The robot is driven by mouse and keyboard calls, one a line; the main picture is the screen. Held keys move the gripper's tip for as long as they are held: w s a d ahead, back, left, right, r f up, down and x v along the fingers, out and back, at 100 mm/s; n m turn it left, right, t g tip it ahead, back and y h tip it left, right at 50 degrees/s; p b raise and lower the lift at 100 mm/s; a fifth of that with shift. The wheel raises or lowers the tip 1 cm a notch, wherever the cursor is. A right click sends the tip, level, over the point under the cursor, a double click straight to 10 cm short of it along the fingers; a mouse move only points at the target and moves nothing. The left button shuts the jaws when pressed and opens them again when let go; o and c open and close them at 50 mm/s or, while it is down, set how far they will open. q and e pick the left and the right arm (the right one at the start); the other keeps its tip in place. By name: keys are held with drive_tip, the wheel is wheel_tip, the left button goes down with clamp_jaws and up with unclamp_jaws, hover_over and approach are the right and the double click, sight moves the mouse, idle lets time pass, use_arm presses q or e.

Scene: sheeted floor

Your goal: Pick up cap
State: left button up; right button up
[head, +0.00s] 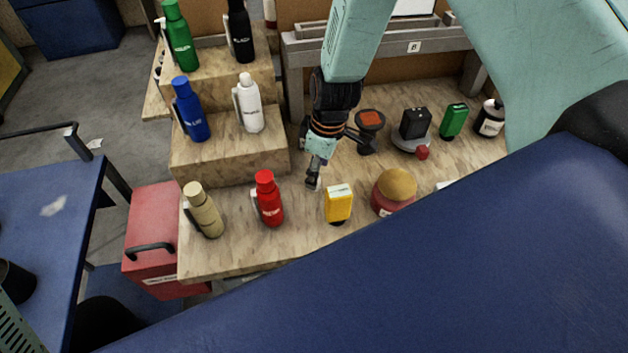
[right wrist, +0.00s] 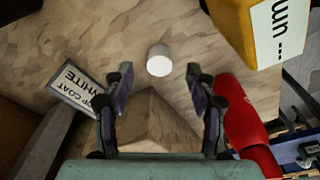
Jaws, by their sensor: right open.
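A small white cap (right wrist: 159,60) lies on the wood-patterned tabletop in the right wrist view. My right gripper (right wrist: 159,80) is open, with its two dark fingers apart. The cap shows just beyond the fingertips, about midway between them, and nothing is held. In the head view my right gripper (head: 313,180) points down over the table, between the red bottle (head: 268,200) and the yellow container (head: 339,203). I cannot clearly make out the cap there, as the gripper covers that spot. My left gripper is not in view.
The yellow container (right wrist: 250,25) and red bottle (right wrist: 242,115) are close on the right in the wrist view. A "white" label (right wrist: 78,92) is at left. A stepped stand (head: 225,155) with bottles is left of the gripper. A round brown-topped jar (head: 393,190) stands right.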

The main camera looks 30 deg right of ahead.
drive_tip(key=f, duration=0.2)
drive_tip(key=w+f, duration=0.1)
drive_tip(key=f, duration=0.1)
drive_tip(key=shift+a, duration=0.4)
drive_tip(key=shift+s+d+r, duration=0.15)
drive_tip(key=shift+s+r, duration=0.1)
drive_tip(key=shift+s, duration=0.05)
drive_tip(key=shift+c, duration=0.5)
drive_tip(key=shift+w+f, duration=0.15)
drive_tip(key=shift+w, duration=0.15)
drive_tip(key=c, duration=0.6)
drive_tip(key=shift+c, duration=0.6)
drive_tip(key=shift+s, duration=0.2)
